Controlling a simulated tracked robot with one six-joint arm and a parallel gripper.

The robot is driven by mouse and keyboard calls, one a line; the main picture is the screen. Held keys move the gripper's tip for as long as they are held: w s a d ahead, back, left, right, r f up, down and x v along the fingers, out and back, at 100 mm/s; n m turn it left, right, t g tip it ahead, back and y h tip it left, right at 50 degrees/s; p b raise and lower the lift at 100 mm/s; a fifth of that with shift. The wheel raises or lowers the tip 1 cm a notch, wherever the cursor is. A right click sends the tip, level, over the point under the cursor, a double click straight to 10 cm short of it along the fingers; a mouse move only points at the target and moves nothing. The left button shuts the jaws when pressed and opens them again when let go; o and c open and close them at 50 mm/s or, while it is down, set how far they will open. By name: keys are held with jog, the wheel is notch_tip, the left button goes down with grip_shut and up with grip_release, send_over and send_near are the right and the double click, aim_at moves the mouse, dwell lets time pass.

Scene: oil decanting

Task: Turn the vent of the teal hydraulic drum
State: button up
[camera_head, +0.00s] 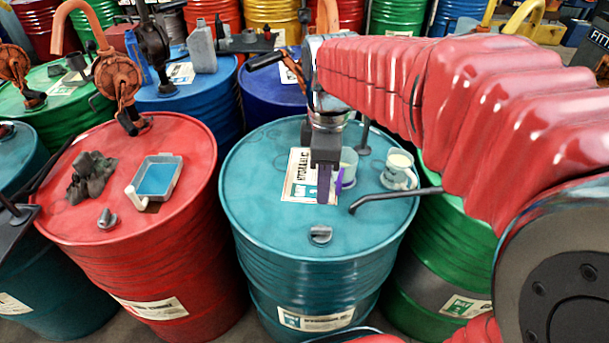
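The teal hydraulic drum (265,215) stands upright in the middle of the head view, with a "HYDRAULIC" label on its lid. Its vent, a small grey cap with a raised grip (320,234), sits on the lid near the front edge. My gripper (325,200) points down over the middle of the lid, behind the vent and apart from it. Its purple fingertip overlaps the label in the picture. The fingers line up nearly with the view, so their gap is unclear. I see nothing held.
On the teal lid, a translucent cup (348,163) stands behind my gripper and a mug (400,170) at the right. A dark bent bar (395,195) crosses the right rim. A red drum (185,155) with a tray and rags stands left; other drums crowd behind.

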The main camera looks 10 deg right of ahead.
aim_at(321, 227)
jog(key=shift+s+n, duration=0.15)
jog(key=shift+n, duration=0.35)
jog(key=shift+f, duration=0.1)
notch_tip(321, 227, down, 14)
jog(key=shift+r, duration=0.15)
dwell(0.5)
jog(key=shift+c, duration=0.2)
grip_shut()
